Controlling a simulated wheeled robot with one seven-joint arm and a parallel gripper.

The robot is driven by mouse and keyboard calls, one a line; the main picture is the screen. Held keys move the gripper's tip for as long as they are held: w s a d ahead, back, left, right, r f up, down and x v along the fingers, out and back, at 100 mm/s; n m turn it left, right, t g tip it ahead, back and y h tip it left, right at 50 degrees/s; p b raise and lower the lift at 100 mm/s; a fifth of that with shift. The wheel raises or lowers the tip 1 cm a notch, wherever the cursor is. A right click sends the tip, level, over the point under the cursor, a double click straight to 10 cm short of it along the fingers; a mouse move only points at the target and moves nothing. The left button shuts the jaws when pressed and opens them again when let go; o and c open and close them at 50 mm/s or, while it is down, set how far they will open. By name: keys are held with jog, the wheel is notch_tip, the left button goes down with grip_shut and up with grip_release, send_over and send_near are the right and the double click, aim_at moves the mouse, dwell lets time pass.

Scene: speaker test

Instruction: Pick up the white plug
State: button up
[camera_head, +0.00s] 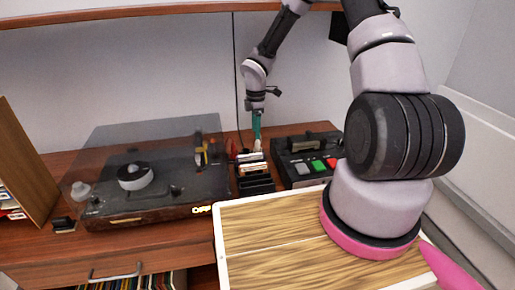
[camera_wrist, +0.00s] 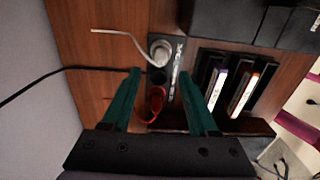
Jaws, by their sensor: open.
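The white plug (camera_wrist: 160,50) sits in a dark power strip (camera_wrist: 176,62), with a white cord (camera_wrist: 125,35) running off to its left. A red plug (camera_wrist: 156,97) is in the same strip, nearer my gripper. My gripper (camera_wrist: 159,74) is open, its two green fingers pointing toward the strip. The fingertips lie to either side of the strip, short of the white plug in the picture. Nothing is seen held. In the head view my gripper (camera_head: 257,138) points down at the back of the desk; the white plug cannot be made out clearly there.
Cassettes (camera_wrist: 242,90) in a dark rack stand right of the fingers. A black cable (camera_wrist: 55,72) runs in from the left. A turntable with a clear cover (camera_head: 150,180) is left, a cassette deck (camera_head: 307,160) right, and a wood-topped, white-edged surface (camera_head: 270,240) in front.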

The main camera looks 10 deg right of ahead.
aim_at(258, 141)
jog(key=f, duration=0.6)
jog(key=shift+d+f, duration=0.2)
jog(key=shift+d, duration=0.1)
grip_shut()
